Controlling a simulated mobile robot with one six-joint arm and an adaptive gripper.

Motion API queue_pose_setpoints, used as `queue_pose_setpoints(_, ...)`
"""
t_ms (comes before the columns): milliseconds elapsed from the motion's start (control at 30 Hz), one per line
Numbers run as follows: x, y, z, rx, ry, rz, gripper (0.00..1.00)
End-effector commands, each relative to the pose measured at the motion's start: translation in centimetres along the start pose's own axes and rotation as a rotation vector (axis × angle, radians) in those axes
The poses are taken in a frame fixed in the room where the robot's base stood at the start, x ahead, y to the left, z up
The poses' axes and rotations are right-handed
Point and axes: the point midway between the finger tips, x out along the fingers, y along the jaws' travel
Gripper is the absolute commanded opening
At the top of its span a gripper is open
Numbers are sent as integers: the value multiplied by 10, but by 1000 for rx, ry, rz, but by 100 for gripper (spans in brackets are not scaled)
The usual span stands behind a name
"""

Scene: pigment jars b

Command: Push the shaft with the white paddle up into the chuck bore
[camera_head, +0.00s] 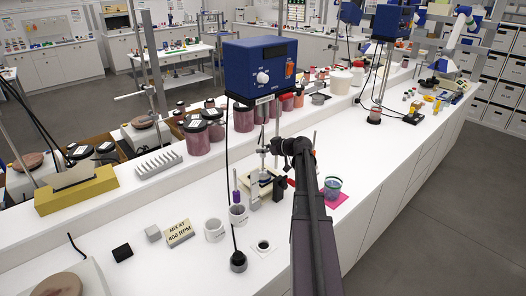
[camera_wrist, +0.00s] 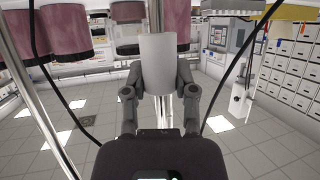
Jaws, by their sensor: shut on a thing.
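My gripper (camera_wrist: 165,82) is shut on a pale grey-white cylinder (camera_wrist: 163,62), which appears to be part of the shaft with the white paddle. In the head view my gripper (camera_head: 276,147) is beside this thin upright shaft, below the blue mixer head (camera_head: 260,70). A metal rod shows behind the cylinder in the wrist view. The chuck bore is not clear in either view, so I cannot tell whether the shaft top is in it. The paddle end is too small to make out.
A beaker (camera_head: 332,190) is on a pink mat (camera_head: 341,202) to the right. Jars (camera_head: 196,138) stand behind. A "MIX AT 400 RPM" sign (camera_head: 180,233) is at front left. Cables hang nearby.

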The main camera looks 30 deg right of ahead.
Motion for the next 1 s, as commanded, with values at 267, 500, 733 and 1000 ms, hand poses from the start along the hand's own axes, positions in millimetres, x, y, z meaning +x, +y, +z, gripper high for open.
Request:
queue_pose_setpoints(267, -1, 0, -1, 3, 0, 4, 0)
queue_pose_setpoints(500, -5, 1, -11, 3, 0, 5, 0)
queue_pose_setpoints(733, -11, 1, -23, 4, 0, 5, 0)
queue_pose_setpoints(1000, -14, 1, -29, 4, 0, 6, 0)
